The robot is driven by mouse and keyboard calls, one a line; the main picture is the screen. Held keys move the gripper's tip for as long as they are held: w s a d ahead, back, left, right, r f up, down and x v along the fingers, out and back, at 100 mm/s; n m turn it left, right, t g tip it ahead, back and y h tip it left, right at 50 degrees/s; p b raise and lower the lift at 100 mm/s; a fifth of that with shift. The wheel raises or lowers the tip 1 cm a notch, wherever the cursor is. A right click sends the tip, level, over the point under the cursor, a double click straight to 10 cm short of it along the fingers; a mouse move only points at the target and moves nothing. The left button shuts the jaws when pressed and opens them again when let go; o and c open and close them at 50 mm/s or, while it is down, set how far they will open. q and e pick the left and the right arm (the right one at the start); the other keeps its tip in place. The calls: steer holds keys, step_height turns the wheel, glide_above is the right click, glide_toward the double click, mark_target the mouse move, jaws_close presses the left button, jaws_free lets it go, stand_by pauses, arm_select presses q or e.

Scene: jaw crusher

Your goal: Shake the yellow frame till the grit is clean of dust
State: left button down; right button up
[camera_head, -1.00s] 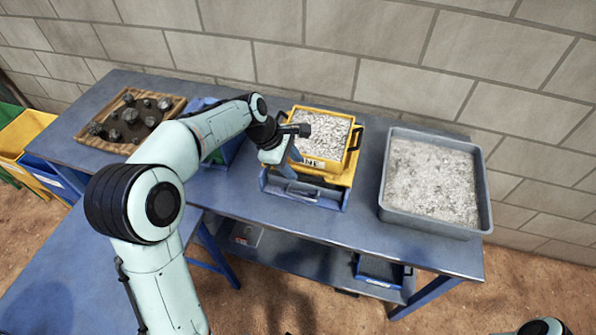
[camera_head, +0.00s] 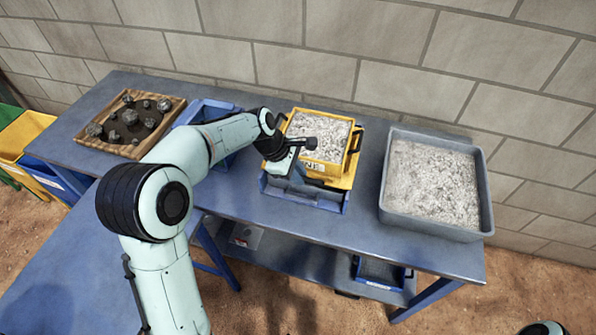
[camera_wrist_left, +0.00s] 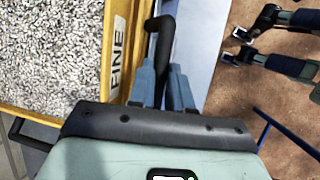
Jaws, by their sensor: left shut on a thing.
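The yellow frame (camera_head: 337,172) holds pale grey grit (camera_head: 319,133). It sits over a blue tray (camera_head: 322,201) on the bench. In the left wrist view its yellow edge (camera_wrist_left: 122,45) reads FINE, with grit (camera_wrist_left: 55,50) beside it. My left gripper (camera_wrist_left: 165,88) is shut on a black handle (camera_wrist_left: 159,38) at the frame's front side. In the head view my left gripper (camera_head: 297,171) is at the frame's front left and hides part of it. How much dust is on the grit I cannot tell.
A grey tub (camera_head: 442,228) of pale grit stands close on the right. A wooden tray (camera_head: 168,117) with dark rocks is at the far left. A blue bin (camera_head: 203,108) stands left of the frame. The block wall (camera_head: 400,55) is behind the bench.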

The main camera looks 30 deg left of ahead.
arm_select(q)
steer(key=shift+s+d, duration=0.25)
steer(key=shift+s, duration=0.9)
steer(key=c, duration=1.1)
jaws_free()
steer(key=shift+o, duration=0.2)
steer(key=p+v, duration=0.1)
steer(key=v, duration=1.2)
steer(key=shift+s+r, duration=0.15)
steer(key=shift+r, duration=0.05)
